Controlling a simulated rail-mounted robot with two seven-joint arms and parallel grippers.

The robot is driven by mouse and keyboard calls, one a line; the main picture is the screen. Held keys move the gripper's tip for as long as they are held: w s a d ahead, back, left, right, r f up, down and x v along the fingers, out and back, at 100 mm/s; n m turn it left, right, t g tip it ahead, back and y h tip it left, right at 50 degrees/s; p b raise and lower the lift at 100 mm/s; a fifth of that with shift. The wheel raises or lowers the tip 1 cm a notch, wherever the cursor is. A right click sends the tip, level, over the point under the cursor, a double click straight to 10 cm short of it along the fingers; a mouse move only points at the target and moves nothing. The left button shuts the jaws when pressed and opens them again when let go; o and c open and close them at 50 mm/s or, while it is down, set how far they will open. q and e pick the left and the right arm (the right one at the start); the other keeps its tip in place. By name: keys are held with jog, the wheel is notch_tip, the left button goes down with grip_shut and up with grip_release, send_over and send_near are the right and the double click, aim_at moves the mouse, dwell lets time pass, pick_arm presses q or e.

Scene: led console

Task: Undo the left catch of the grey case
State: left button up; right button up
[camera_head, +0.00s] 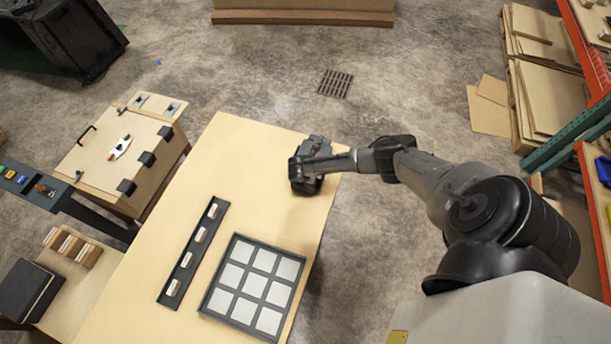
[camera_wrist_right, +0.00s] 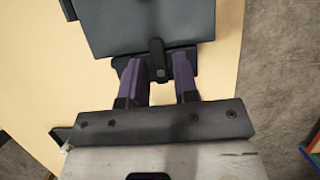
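The grey case (camera_head: 317,144) sits at the far right corner of the table, partly hidden by my right arm. In the right wrist view the dark grey case (camera_wrist_right: 145,25) fills the top, with its near edge towards me. A short dark catch (camera_wrist_right: 157,48) stands at the middle of that edge. My right gripper (camera_wrist_right: 159,66) is open, its two purple fingers on either side of the catch with gaps visible. I cannot tell whether this is the left catch or whether a finger touches the case. In the head view the right gripper (camera_head: 304,182) is at the case. My left gripper is not in view.
The wooden table (camera_head: 240,150) also bears a dark strip (camera_head: 183,268) with several pale blocks and a dark-framed tray (camera_head: 208,300) of pale squares. A wooden cabinet (camera_head: 92,170) stands at the left. The table between strip and case is clear.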

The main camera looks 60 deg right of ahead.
grip_shut()
